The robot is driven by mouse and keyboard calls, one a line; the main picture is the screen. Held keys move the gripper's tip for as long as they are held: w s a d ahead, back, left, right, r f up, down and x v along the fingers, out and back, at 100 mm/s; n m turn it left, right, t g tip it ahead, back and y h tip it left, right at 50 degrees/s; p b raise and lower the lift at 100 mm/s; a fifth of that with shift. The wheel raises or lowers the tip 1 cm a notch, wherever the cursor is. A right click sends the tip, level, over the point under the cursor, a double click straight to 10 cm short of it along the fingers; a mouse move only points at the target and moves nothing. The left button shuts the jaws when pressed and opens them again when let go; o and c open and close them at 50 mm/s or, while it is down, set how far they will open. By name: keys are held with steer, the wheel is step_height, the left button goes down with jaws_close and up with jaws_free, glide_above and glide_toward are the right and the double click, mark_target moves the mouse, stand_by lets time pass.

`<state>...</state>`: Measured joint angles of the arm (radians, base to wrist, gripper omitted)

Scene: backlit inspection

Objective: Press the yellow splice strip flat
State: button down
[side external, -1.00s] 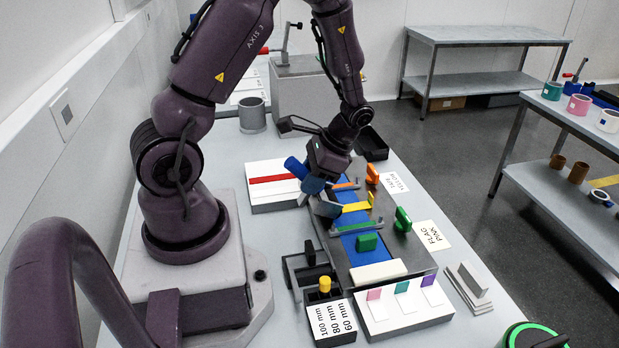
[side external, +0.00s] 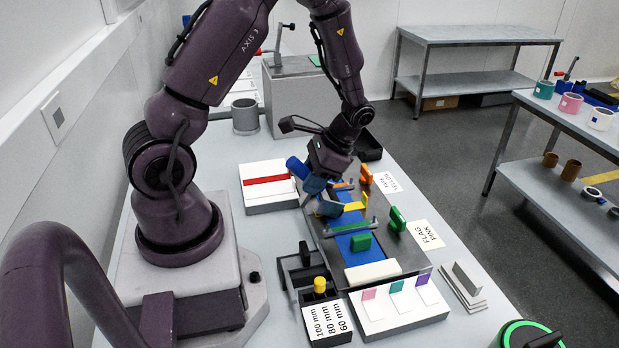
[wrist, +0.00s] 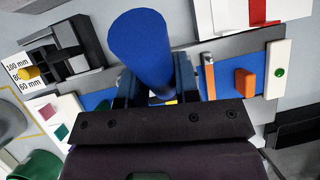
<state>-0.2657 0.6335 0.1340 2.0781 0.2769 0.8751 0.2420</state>
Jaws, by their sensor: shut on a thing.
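The yellow splice strip (side external: 354,206) lies across the blue web (side external: 352,245) on the grey board, with a yellow piece standing at its right end. Its left part is hidden behind my tool in the side view. In the wrist view only a bit of yellow (wrist: 170,102) shows between my fingers. My gripper (side external: 318,184) is shut on a blue cylindrical tool (side external: 297,167), which is tilted. The tool also shows in the wrist view (wrist: 145,45). Its lower end is at the strip's left part; I cannot tell whether it touches.
A green block (side external: 361,242), a green tab (side external: 397,219) and an orange tab (side external: 366,174) stand nearby. A white sample block (side external: 405,312) and a black holder with a yellow knob (side external: 320,285) are in front.

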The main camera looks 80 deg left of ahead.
steer(key=shift+w, duration=0.65)
steer(key=shift+w, duration=0.3)
steer(key=shift+w, duration=0.2)
stand_by(0.4)
steer(key=shift+w, duration=0.4)
stand_by(0.3)
steer(key=shift+w, duration=0.2)
steer(key=shift+w+f, duration=0.1)
steer(key=shift+w, duration=0.3)
steer(key=shift+w, duration=0.4)
